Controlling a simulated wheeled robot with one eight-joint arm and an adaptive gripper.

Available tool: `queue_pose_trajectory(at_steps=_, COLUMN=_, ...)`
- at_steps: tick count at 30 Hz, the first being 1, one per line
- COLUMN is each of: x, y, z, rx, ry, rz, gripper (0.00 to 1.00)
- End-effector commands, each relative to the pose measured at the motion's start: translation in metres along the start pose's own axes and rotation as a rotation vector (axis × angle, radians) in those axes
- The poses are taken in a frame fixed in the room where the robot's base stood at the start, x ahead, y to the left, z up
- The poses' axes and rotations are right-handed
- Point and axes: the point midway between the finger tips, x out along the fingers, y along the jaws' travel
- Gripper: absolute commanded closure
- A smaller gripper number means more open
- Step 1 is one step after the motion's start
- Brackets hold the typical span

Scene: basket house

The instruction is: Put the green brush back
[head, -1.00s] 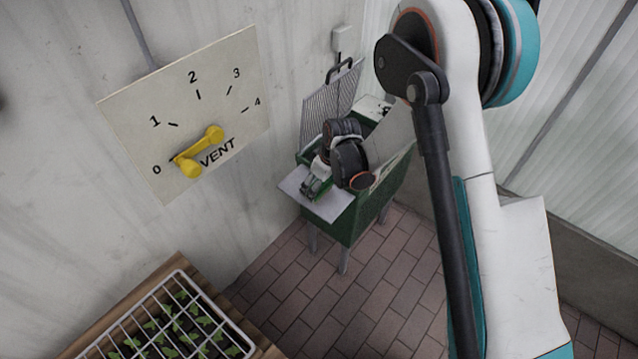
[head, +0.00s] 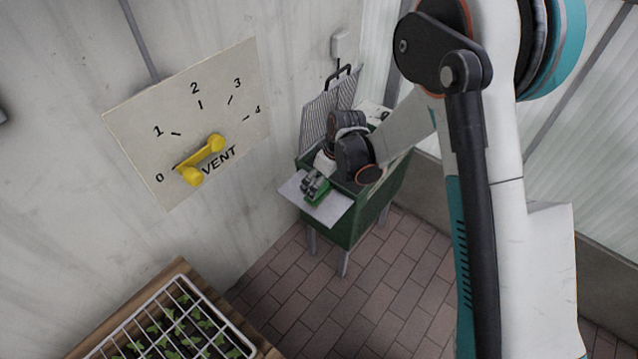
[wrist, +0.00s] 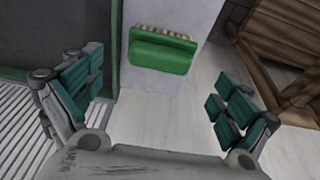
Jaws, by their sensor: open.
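The green brush (wrist: 160,52) lies on a pale grey shelf (wrist: 195,14), its tan bristles along its upper edge in the wrist view. My gripper (wrist: 160,92) is open and empty, its teal-padded fingers set wide on either side of the view. The brush is ahead of the gap between the fingers and appears apart from them. In the head view, my gripper (head: 310,185) is over the shelf on the front of a green stand (head: 345,222), and the brush (head: 320,196) shows as a small green patch beside it, partly hidden.
A ribbed grate (head: 318,112) with a black handle stands at the back of the green stand. A vent dial (head: 190,125) with a yellow handle is on the wall. A wire-covered seedling tray (head: 165,330) is at lower left. The brick floor (head: 300,285) between is clear.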

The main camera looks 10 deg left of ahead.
Motion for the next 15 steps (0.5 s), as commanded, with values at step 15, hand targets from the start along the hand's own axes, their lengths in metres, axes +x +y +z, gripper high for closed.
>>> queue_pose_trajectory(at_steps=15, x=-0.067, y=0.0, z=0.0, rx=0.0, ry=0.0, rz=0.0, gripper=0.04)
